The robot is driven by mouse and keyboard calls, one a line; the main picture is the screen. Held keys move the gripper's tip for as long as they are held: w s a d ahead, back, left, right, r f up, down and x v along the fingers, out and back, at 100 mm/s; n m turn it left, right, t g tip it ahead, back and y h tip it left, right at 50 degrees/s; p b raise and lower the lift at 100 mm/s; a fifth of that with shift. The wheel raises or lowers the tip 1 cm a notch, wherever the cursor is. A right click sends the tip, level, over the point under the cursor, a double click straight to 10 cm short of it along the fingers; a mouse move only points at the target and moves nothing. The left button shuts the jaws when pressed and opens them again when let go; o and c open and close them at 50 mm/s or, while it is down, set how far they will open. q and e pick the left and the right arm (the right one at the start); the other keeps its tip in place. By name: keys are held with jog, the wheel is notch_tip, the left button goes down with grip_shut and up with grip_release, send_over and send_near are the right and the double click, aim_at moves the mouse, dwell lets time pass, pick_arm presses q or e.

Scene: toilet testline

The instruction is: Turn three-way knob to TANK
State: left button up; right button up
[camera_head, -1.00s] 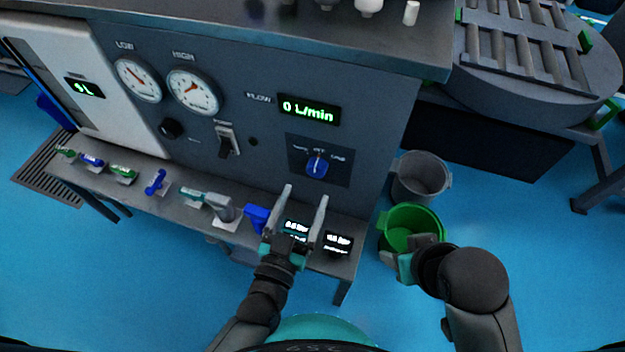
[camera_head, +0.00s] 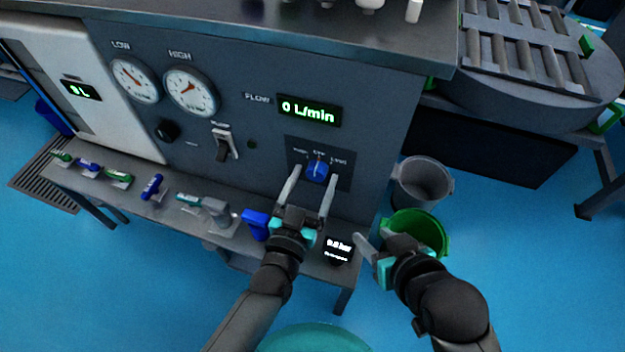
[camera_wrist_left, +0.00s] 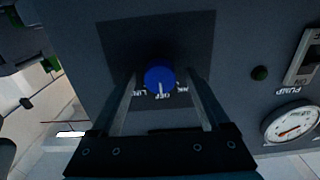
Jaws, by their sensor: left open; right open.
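The three-way knob (camera_head: 317,171) is a blue round knob on a dark square plate on the grey panel, with small labels above it; its white mark points at the middle label, OFF. It also shows in the left wrist view (camera_wrist_left: 160,79), where the picture is upside down. My left gripper (camera_head: 312,180) is open, its two fingers reaching toward the panel on either side of the knob. I cannot tell whether they touch it. My right gripper (camera_head: 373,243) is open and empty, low on the right near the green bucket.
The flow display (camera_head: 309,110) reads 0 L/min above the knob. Two gauges (camera_head: 190,91) and a pump switch (camera_head: 224,143) are to the left. A shelf below holds several valves and a small display (camera_head: 338,248). A green bucket (camera_head: 421,228) and grey bucket (camera_head: 423,183) stand right.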

pick_arm(q)
grip_shut()
dwell(0.5)
